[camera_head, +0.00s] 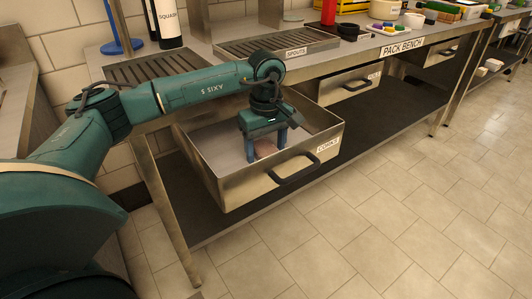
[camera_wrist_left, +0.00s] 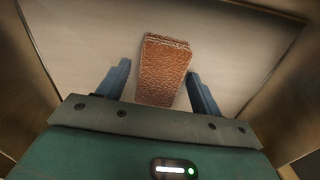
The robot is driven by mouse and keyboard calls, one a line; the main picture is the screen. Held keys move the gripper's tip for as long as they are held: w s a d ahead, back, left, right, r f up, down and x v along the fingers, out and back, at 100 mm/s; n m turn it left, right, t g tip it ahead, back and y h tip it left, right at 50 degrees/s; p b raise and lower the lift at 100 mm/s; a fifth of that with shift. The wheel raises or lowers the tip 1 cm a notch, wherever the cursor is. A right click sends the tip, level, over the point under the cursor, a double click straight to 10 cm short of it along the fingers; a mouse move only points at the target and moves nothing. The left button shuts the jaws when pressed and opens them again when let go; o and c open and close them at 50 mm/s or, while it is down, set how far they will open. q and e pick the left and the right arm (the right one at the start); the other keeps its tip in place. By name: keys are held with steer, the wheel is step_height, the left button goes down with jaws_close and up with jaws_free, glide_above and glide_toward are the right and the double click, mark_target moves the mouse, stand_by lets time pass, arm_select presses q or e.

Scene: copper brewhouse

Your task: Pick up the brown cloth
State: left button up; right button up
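The brown cloth (camera_wrist_left: 164,68) is a folded, textured reddish-brown rectangle lying on the floor of the open drawer (camera_head: 238,190). In the head view only a small part of the cloth (camera_head: 265,148) shows between my fingers. My left gripper (camera_head: 267,154) reaches down into the drawer from above, its fingers pointing at the drawer floor. In the left wrist view its two blue fingers (camera_wrist_left: 158,80) are open, one on each side of the cloth's near part, with a gap visible on both sides. My right gripper is in neither view.
The drawer's metal walls surround my left gripper, and its front has a black handle (camera_head: 295,170). The pack bench top (camera_head: 350,52) overhangs behind, with a second drawer (camera_head: 347,87) further right. A dark lower shelf (camera_head: 400,120) lies below. The tiled floor in front is clear.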

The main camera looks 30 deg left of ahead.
mark_target(266, 148)
arm_select(q)
steer(key=c, duration=0.9)
steer(key=shift+r, duration=0.1)
steer(key=shift+r, duration=0.4)
step_height(266, 148, up, 8)
steer(key=shift+f+p, duration=0.1)
steer(key=shift+p, duration=1)
steer(key=shift+r, duration=0.6)
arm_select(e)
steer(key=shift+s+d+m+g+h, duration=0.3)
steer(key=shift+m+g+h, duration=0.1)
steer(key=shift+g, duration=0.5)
